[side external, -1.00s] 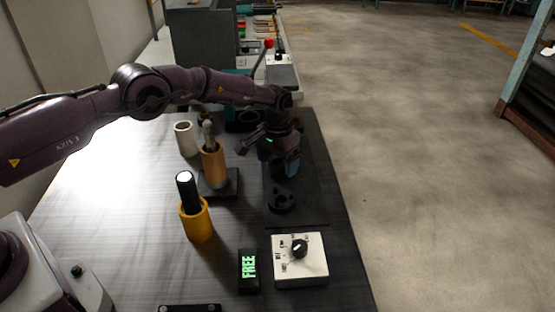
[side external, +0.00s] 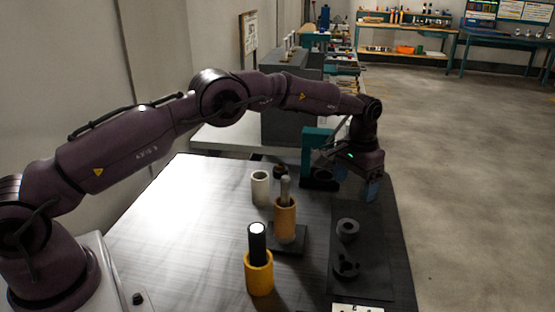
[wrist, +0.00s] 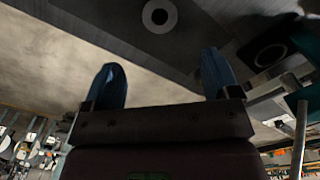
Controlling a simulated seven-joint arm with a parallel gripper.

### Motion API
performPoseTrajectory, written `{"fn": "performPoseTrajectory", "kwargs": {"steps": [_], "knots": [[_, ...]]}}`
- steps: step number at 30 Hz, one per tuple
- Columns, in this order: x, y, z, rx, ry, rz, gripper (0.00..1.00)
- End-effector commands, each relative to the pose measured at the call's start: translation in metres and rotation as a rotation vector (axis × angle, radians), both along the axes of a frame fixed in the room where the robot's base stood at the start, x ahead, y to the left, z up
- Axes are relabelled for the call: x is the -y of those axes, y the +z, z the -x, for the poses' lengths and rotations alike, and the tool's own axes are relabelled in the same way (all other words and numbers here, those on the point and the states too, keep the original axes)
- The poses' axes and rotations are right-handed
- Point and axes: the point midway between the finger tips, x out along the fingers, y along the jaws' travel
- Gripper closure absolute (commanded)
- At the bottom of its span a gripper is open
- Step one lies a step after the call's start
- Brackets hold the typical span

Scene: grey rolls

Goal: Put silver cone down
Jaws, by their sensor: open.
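No clearly cone-shaped silver object can be made out. A small grey roll with a centre hole (side external: 347,228) stands on the dark mat (side external: 372,255) in the side view. It also shows at the top of the wrist view (wrist: 159,16), beyond the fingertips and apart from them. My gripper (side external: 372,190) is above the far end of the mat, behind and higher than the roll. In the wrist view its two blue fingers (wrist: 163,75) are spread apart with nothing between them.
A dark notched ring (side external: 346,267) sits nearer on the mat. To the left stand a yellow holder (side external: 259,275) with a black white-topped cylinder, an orange cylinder (side external: 285,220) with a grey peg, and a white cup (side external: 260,188). Teal equipment (side external: 316,150) stands behind.

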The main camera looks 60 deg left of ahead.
Motion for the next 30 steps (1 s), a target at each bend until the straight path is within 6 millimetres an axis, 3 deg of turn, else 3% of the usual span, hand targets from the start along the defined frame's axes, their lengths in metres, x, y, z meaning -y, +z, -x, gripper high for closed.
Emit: {"fn": "performPoseTrajectory", "kwargs": {"steps": [5,8,10,14,18,21,25,30], "knots": [[-0.001,0.012,0.001,0.011,0.000,0.001,0.18],[-0.004,0.044,0.008,0.040,0.001,0.002,0.18],[-0.008,0.075,0.019,0.069,0.001,0.004,0.18],[-0.015,0.136,0.052,0.130,0.000,0.006,0.18],[-0.024,0.188,0.101,0.199,0.002,0.006,0.18],[-0.029,0.216,0.142,0.247,0.001,0.006,0.18],[-0.036,0.239,0.201,0.310,0.001,0.004,0.18],[-0.043,0.244,0.278,0.392,0.001,0.000,0.18]]}}
